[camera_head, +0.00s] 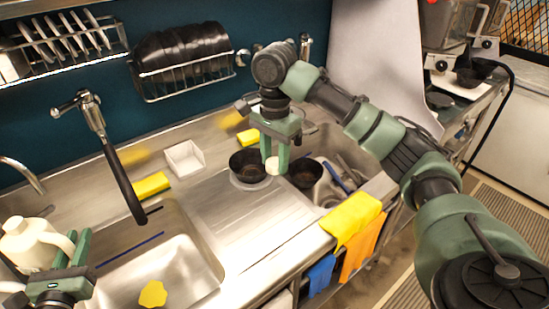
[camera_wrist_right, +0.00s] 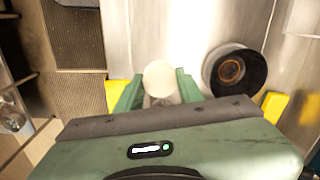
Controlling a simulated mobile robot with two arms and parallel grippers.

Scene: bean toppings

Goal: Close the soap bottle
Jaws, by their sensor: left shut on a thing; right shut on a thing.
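The soap bottle (camera_head: 28,250) is a white jug with a looped handle at the lower left of the head view. My left gripper (camera_head: 76,250) is shut on the bottle at its handle side. My right gripper (camera_head: 276,160) points down over the counter near the dark bowls and is shut on a small round white cap (camera_head: 272,166). In the right wrist view the cap (camera_wrist_right: 160,80) shows as a pale disc between the two green fingers. The cap and bottle are far apart. The bottle's neck is at the picture's left and its opening is hard to make out.
A dark bowl (camera_head: 248,167) stands just left of my right gripper, another (camera_head: 304,173) just right. The sink (camera_head: 185,270) with a tall tap (camera_head: 115,160) lies between the grippers. A white tray (camera_head: 184,158) and yellow sponges (camera_head: 152,186) are behind. The ribbed drainboard (camera_head: 245,215) is clear.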

